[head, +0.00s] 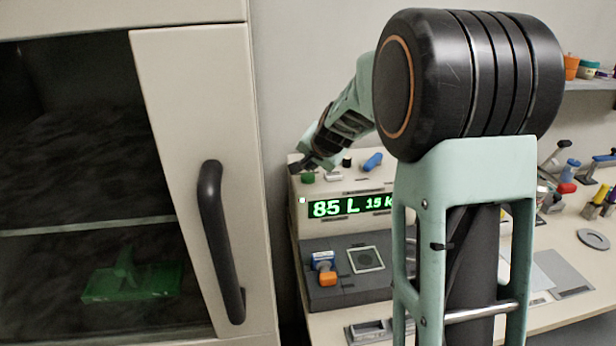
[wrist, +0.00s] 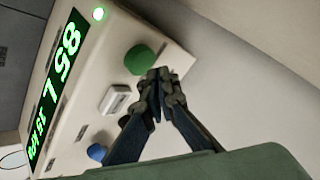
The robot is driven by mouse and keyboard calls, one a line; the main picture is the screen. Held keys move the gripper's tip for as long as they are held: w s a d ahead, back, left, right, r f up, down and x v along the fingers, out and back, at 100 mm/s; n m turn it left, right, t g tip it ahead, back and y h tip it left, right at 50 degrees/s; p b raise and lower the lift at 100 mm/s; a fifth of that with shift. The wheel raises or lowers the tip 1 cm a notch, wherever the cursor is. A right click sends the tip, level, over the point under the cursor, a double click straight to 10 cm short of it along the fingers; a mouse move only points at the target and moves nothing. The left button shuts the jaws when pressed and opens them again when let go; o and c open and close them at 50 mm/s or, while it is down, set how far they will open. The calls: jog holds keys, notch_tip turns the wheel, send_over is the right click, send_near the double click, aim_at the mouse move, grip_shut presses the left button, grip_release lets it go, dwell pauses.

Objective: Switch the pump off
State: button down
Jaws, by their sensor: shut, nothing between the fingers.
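The machine (head: 330,190) is a cream box with a lit green display (head: 350,206) reading "85 L 15 k", cut off by my arm. A small light (head: 302,200) beside the display glows. On its sloped top are a green round button (head: 308,178), a white label or switch (head: 333,175) and a blue lever (head: 373,161). The wrist view also shows the green button (wrist: 139,60), the white part (wrist: 115,99) and the blue part (wrist: 96,152). My gripper (head: 306,165) is shut and empty, its fingertips (wrist: 160,76) right at the green button's edge; I cannot tell whether they touch.
A cabinet door with a black handle (head: 222,240) stands close on the left, with a green object (head: 130,280) behind dark glass. An orange-and-blue part (head: 325,268) sits on the machine's grey lower panel. Bottles and tools crowd the bench at right. My arm hides the middle.

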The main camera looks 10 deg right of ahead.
aim_at(309, 177)
dwell(0.8)
jog(key=shift+f+b, duration=0.45)
jog(key=shift+b, duration=0.05)
jog(key=shift+f+b, duration=0.85)
jog(key=shift+f, duration=0.05)
dwell(1.0)
jog(key=shift+r, duration=0.15)
jog(key=shift+r+p, duration=1.1)
jog(key=shift+r, duration=0.1)
jog(key=shift+r, duration=0.1)
notch_tip(309, 177, up, 5)
jog(key=p, duration=0.4)
